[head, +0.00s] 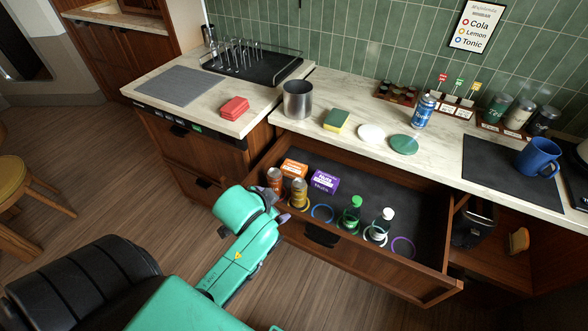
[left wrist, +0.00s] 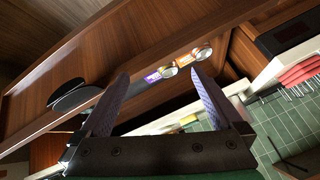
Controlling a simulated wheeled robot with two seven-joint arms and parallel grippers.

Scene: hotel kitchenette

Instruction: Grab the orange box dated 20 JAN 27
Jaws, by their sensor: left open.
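An orange box (head: 293,168) lies in the open drawer (head: 417,218) at its back left corner, behind two cans. Its date is too small to read. A purple box (head: 325,182) lies just to its right. My left gripper (head: 277,207) is open and empty at the drawer's front left, on the near side of the cans and apart from the orange box. In the left wrist view, slivers of the orange box (left wrist: 187,60) and purple box (left wrist: 153,77) show beyond the open fingers, partly hidden by can tops. My right gripper is not in view.
An orange can (head: 275,180) and a gold can (head: 299,192) stand between gripper and boxes. A green bottle (head: 353,210) and a white-capped bottle (head: 380,225) stand to the right. The drawer's front wall is close to my gripper. A steel canister (head: 298,100) stands on the counter above.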

